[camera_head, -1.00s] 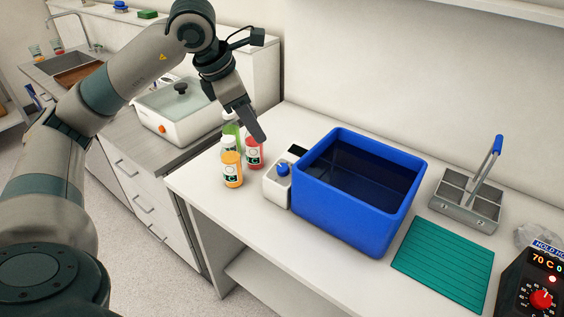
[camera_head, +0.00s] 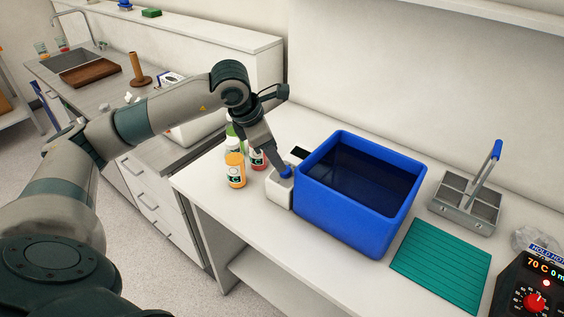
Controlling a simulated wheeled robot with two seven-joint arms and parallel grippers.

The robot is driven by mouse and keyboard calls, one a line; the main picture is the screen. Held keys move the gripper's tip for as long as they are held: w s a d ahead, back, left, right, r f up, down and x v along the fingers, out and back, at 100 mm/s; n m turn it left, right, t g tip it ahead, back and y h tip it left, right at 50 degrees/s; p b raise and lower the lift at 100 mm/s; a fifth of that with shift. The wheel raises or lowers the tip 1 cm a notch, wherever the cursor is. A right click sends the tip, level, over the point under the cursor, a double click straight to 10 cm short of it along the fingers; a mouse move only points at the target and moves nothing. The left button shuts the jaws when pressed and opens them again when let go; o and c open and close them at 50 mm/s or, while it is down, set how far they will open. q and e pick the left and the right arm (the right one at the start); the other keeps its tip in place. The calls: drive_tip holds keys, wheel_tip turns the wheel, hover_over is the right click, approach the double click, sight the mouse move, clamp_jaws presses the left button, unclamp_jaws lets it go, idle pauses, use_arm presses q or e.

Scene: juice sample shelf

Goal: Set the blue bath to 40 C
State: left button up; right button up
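The blue bath (camera_head: 345,214) is an open blue tub of dark liquid on the white bench. Its white control unit (camera_head: 279,192) stands against its left side, with a blue knob (camera_head: 286,171) on top and a dark display (camera_head: 300,153) behind. My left gripper (camera_head: 284,170) points down with its tips at the knob, partly covering it. I cannot tell whether the fingers grip the knob or only touch it. No reading can be made out on the display. My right gripper is not in view.
Bottles with orange (camera_head: 235,171), green and red contents stand just left of the control unit. A teal mat (camera_head: 442,265) and a metal divided carrier (camera_head: 466,203) lie right of the bath. A black unit reading 70 C, with a red knob (camera_head: 535,302), is at the lower right.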

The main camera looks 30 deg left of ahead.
use_arm(q)
drive_tip(key=p+x, duration=0.1)
drive_tip(key=x, duration=0.5)
drive_tip(key=shift+w+f+p, duration=0.1)
drive_tip(key=shift+f+p, duration=0.15)
drive_tip(key=shift+p, duration=0.1)
drive_tip(key=c, duration=1.1)
drive_tip(key=shift+o, duration=0.2)
